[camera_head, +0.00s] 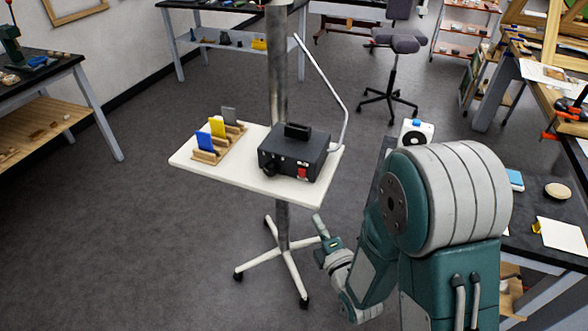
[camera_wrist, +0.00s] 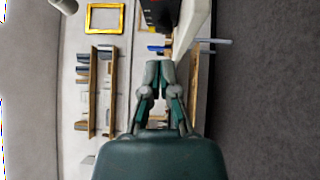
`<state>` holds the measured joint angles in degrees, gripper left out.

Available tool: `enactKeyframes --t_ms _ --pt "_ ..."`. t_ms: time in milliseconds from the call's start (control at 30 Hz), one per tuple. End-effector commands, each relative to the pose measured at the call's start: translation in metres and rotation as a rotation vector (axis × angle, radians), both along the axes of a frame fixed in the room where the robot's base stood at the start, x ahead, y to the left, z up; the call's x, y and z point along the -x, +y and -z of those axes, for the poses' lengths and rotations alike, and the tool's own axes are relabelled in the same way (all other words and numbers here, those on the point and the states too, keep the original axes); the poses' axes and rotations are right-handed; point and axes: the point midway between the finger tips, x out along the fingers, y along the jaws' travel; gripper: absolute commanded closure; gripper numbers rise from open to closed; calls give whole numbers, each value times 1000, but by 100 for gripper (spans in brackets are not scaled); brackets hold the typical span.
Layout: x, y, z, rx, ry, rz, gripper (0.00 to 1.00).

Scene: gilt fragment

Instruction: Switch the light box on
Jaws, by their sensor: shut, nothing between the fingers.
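The light box is a black box (camera_head: 295,154) on the white stand tray (camera_head: 247,183), with a black slotted piece on top. A red switch (camera_head: 302,173) and a dark knob show on its front face; I cannot tell the switch's position. My gripper (camera_head: 318,220) is below and in front of the tray's right part, apart from the box. In the wrist view my gripper (camera_wrist: 158,66) is shut and empty, its fingertips together. Part of the dark box (camera_wrist: 154,14) shows at the top edge, beside the white tray (camera_wrist: 193,25).
A wooden rack with blue (camera_head: 204,140), yellow (camera_head: 217,127) and grey plates stands on the tray's left. A bent white rod (camera_head: 325,85) rises at its right. The stand's pole and wheeled base (camera_head: 283,255) are below. A cluttered workbench (camera_head: 545,262) is at right.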

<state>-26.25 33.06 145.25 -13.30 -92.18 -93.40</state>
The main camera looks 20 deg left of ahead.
Motion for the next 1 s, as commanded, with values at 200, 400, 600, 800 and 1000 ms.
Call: enactKeyframes --t_ms 200,400,600,800,1000 --pt "9 1 3 2 -64 -20 100" --pt "9 1 3 2 -65 -19 100" --pt "4 10 3 7 -65 -19 100" --pt "-20 31 0 5 -67 -20 100" --pt "-49 53 -6 3 -66 -21 100"
